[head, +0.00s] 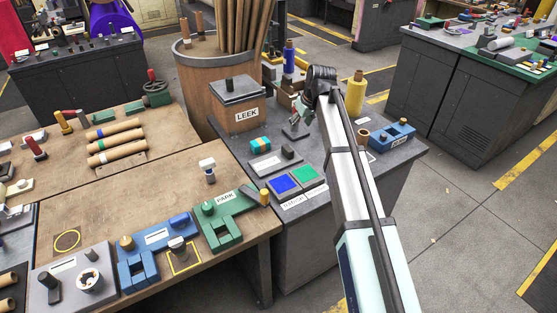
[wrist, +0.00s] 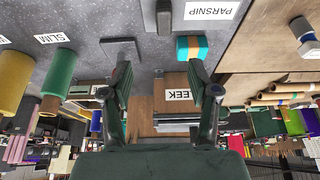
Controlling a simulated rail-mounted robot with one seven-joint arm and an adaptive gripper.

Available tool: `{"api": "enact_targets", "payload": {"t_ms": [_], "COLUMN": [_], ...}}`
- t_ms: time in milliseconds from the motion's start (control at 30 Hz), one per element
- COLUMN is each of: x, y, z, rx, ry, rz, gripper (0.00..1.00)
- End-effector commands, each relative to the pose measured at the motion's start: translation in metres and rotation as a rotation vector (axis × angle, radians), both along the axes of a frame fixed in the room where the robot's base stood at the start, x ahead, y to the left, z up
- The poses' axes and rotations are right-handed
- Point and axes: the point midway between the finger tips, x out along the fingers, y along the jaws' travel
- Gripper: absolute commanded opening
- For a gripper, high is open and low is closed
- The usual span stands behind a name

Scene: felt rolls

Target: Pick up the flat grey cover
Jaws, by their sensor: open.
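A flat grey cover (head: 266,164) with a dark upright handle and a white label lies on the grey bench. The LEEK box also has a dark grey lid (head: 237,90) with a knob. My gripper (wrist: 160,72) is open and empty above the bench, apart from the handle. In the head view my gripper (head: 299,113) is behind the handle, right of the LEEK box, partly hidden by my arm.
A small grey slab (wrist: 118,50) is near the left fingertip. Blue and green squares (head: 296,180) lie in front, a blue holder (head: 392,135) to the right. The LEEK box (head: 240,116) and a barrel (head: 205,90) stand behind.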

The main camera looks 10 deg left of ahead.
Motion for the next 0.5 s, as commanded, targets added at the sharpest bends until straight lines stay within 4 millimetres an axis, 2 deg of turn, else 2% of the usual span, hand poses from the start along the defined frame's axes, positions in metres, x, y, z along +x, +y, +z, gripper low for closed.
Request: {"api": "enact_targets", "payload": {"t_ms": [167, 500], "x": [0.006, 0.026], "y": [0.006, 0.022], "z": [-0.021, -0.079], "rx": [-0.004, -0.004], "ry": [0.002, 0.002], "rz": [0.007, 0.004], "gripper": [0.6, 0.6]}}
